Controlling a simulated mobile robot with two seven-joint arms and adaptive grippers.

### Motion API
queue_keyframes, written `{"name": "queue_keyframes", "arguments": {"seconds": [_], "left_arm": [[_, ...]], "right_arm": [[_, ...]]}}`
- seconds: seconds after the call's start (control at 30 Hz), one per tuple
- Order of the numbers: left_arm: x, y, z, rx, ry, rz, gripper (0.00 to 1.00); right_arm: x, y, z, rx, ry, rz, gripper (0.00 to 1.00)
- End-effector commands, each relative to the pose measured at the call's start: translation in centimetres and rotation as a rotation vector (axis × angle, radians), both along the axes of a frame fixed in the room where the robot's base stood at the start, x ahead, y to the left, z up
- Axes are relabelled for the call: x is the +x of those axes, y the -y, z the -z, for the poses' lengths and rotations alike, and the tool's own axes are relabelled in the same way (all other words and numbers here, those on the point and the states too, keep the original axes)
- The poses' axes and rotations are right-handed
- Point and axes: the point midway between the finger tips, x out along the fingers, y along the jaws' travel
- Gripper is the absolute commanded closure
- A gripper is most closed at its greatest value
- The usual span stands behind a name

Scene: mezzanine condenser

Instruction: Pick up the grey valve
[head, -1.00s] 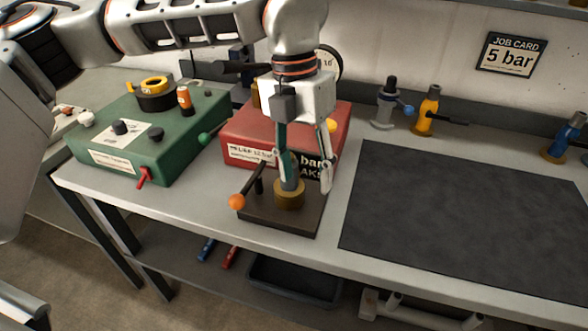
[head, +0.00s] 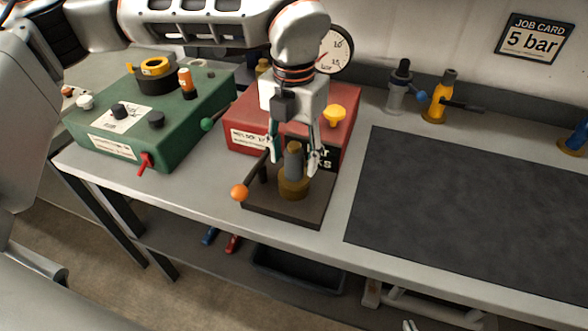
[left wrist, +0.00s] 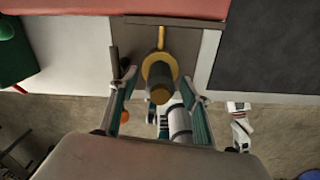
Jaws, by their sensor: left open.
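A grey valve with a brass-coloured top (head: 293,160) stands upright in a brass collar on the dark base plate (head: 265,207) near the bench's front edge. My left gripper (head: 294,167) points down over it. Its open fingers stand on either side of the valve, with gaps showing. In the left wrist view the valve (left wrist: 160,82) is seen from above, between the open fingers (left wrist: 161,100). Another grey valve (head: 399,92), with a black top and blue knob, stands at the back of the bench.
A lever with an orange knob (head: 240,192) rises left of the valve. A red box (head: 342,140) stands close behind, and a green box (head: 175,130) lies left. A yellow valve (head: 437,100) stands at the back. The dark mat (head: 460,210) is bare.

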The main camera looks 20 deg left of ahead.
Motion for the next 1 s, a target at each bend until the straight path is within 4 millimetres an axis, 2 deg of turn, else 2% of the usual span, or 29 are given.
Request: {"name": "queue_keyframes", "arguments": {"seconds": [0.2,0.3,0.4,0.77,1.0], "left_arm": [[0.0,0.0,0.1,0.0,0.001,0.001,0.53],[0.0,0.0,0.0,0.0,0.001,0.001,0.79],[0.0,0.0,0.0,0.0,0.001,0.001,1.0],[0.1,0.0,-0.3,-0.002,0.004,0.001,1.0],[0.1,0.1,-2.4,-0.002,0.007,0.001,1.0]], "right_arm": [[0.2,0.0,-0.2,0.0,0.005,0.0,1.0],[0.3,0.0,-0.3,0.001,0.006,0.0,1.0],[0.3,0.0,-0.3,0.001,0.007,-0.001,1.0],[0.3,0.0,-0.3,0.001,0.007,-0.001,1.0],[0.3,0.0,-0.3,0.001,0.007,-0.001,1.0]]}}
